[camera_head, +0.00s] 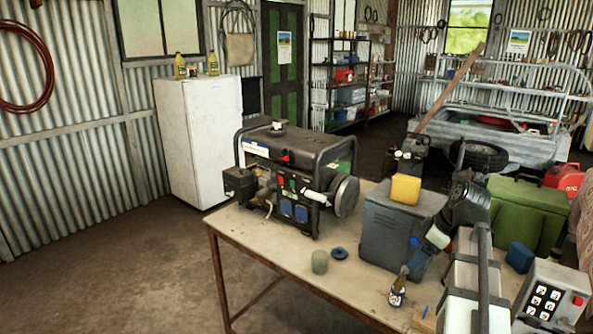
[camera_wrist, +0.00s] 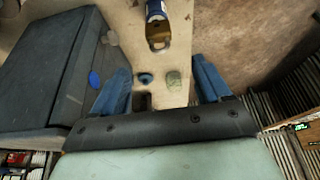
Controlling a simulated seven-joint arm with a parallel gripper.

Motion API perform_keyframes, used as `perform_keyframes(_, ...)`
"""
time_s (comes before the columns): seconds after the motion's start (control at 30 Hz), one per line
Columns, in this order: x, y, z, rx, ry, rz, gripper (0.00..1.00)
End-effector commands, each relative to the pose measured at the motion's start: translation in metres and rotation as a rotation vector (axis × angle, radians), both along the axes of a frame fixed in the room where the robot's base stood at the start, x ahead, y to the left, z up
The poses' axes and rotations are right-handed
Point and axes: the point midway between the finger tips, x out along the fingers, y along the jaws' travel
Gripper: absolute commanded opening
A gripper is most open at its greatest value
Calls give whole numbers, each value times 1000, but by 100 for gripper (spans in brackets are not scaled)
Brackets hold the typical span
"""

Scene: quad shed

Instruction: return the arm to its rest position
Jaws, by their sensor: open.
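My gripper (camera_head: 411,256) is above the right part of the workbench (camera_head: 277,245), in front of the grey metal box (camera_head: 385,225). In the wrist view my gripper (camera_wrist: 161,85) shows two blue fingers spread apart with nothing held between them.
A generator (camera_head: 290,180) fills the bench's left part. A pale green cup (camera_head: 320,262) and a blue lid (camera_head: 340,253) sit in front of it. A yellow block (camera_head: 405,189) tops the grey box. A button box (camera_head: 548,295) and green case (camera_head: 525,210) are at right.

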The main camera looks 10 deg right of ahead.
Motion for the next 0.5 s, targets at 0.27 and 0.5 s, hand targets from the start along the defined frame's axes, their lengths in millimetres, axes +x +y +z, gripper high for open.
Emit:
perform_keyframes(0.27,52,70,-29,16,-11,77,77)
perform_keyframes(0.5,95,153,-61,35,-23,151,77)
